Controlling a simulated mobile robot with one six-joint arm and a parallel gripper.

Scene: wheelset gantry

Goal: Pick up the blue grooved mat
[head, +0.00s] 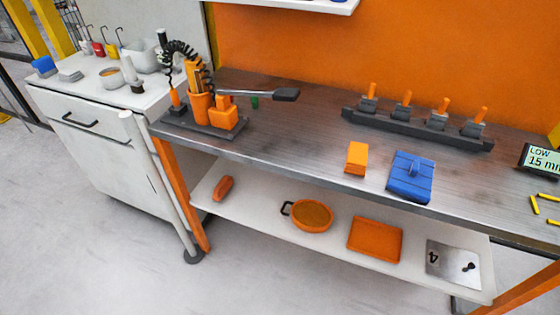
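The blue grooved mat (411,184) lies flat on the metal workbench (310,143), near its front edge and right of the middle in the head view. It is a blue rectangle with lines across its surface and a small raised blue piece near its upper middle. An orange block (356,158) stands just left of it, with a narrow gap between them. My gripper is not in view.
A dark rack (415,130) with several orange-handled pieces stands behind the mat. A display (541,160) and yellow sticks (534,205) are to the right. An orange tool holder (201,108) stands left. The lower shelf (340,230) holds an orange tray (375,240).

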